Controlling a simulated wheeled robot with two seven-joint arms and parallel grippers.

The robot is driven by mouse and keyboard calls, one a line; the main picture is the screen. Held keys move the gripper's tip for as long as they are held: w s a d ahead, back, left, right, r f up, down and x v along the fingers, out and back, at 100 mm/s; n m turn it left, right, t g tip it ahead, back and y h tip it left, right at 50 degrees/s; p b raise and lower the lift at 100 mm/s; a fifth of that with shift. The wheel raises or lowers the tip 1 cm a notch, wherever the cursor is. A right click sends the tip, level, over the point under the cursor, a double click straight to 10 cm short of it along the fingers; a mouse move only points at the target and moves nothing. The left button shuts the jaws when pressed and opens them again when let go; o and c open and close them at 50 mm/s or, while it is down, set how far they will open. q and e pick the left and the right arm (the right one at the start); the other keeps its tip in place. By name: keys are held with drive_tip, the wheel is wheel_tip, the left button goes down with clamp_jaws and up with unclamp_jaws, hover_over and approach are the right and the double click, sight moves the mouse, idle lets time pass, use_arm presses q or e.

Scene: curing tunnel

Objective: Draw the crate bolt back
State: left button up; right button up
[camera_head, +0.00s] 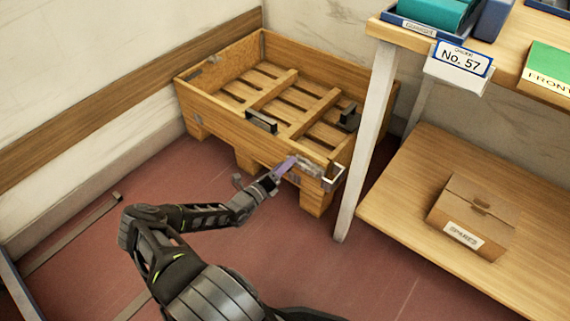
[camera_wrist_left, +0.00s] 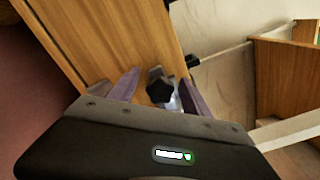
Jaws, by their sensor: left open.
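The wooden crate (camera_head: 225,120) stands on the floor beside the shelf, with an open slatted top. Pale metal bolt hardware (camera_head: 308,167) sits on its near wall by the right corner, partly hidden by my left gripper (camera_head: 288,166). A light metal bracket (camera_head: 334,178) is at that corner. In the left wrist view, a dark star-shaped knob (camera_wrist_left: 159,88) on a metal piece lies between the purple fingers of my open left gripper (camera_wrist_left: 158,92). Contact with the knob cannot be told. My right gripper is out of view.
A wooden shelf with a pale post (camera_head: 367,140) stands close to the crate's right. A cardboard box (camera_head: 474,215) lies on its lower board. A No. 57 sign (camera_head: 462,60) hangs from its upper board. Black handles (camera_head: 262,121) show on the crate.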

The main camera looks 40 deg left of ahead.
use_arm(q)
drive_tip(key=s+p, duration=0.2)
drive_tip(key=s, duration=0.5)
drive_tip(key=shift+s+d, duration=0.1)
idle(0.7)
